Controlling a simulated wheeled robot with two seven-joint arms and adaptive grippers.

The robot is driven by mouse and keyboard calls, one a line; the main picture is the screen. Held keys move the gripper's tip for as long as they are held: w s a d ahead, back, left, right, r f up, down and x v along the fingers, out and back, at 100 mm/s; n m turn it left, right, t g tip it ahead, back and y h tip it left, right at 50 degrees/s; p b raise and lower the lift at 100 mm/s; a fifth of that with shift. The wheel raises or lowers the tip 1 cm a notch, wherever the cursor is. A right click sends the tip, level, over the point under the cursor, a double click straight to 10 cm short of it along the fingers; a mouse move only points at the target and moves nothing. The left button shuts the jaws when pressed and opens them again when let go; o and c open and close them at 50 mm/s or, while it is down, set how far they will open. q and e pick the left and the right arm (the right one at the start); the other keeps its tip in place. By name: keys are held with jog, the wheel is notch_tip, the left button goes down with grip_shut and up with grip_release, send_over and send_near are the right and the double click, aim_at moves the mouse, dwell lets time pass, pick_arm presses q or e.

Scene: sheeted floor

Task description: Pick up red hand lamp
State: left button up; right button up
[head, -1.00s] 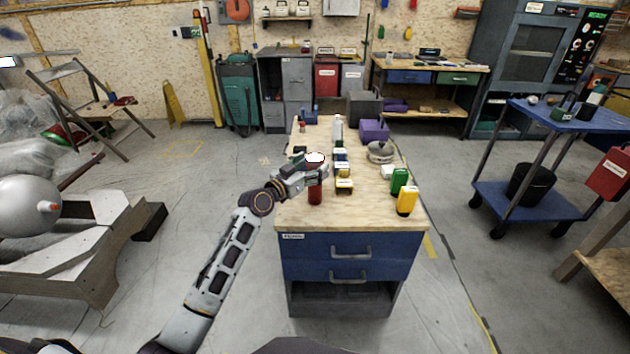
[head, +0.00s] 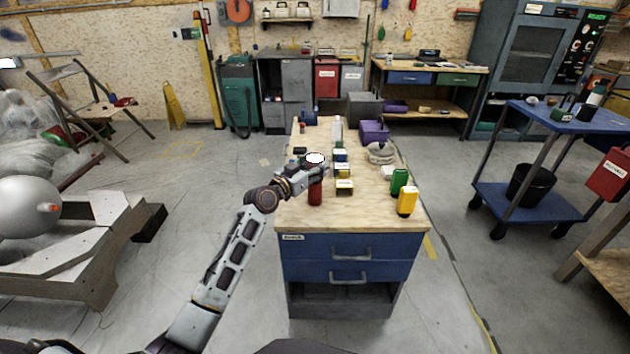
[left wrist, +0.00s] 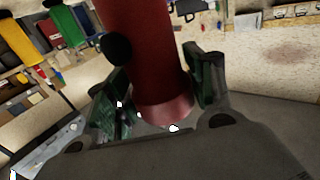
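The red hand lamp (head: 315,192) stands upright near the left front edge of the wooden bench top, with a white round top. My left gripper (head: 316,172) reaches in from the left around its upper part. In the left wrist view the red body of the lamp (left wrist: 150,60) fills the space between the two dark green fingers (left wrist: 160,95), one on each side and seemingly touching it. A black round knob shows on its side. My right gripper is in neither view.
On the workbench (head: 350,215) stand a yellow bottle (head: 407,202), a green bottle (head: 400,181), small yellow-topped boxes (head: 344,187) close right of the lamp, and a purple bin (head: 374,131). A blue cart (head: 560,115) stands at the right. Open floor lies left of the bench.

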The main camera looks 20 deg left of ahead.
pick_arm(q)
jog(key=c, duration=0.8)
jog(key=shift+c, duration=0.2)
jog(key=shift+r, duration=0.5)
jog(key=shift+r+p, duration=0.3)
jog(key=shift+r, duration=0.1)
notch_tip(320, 180, up, 7)
jog(key=shift+p, duration=0.9)
jog(key=shift+r, duration=0.65)
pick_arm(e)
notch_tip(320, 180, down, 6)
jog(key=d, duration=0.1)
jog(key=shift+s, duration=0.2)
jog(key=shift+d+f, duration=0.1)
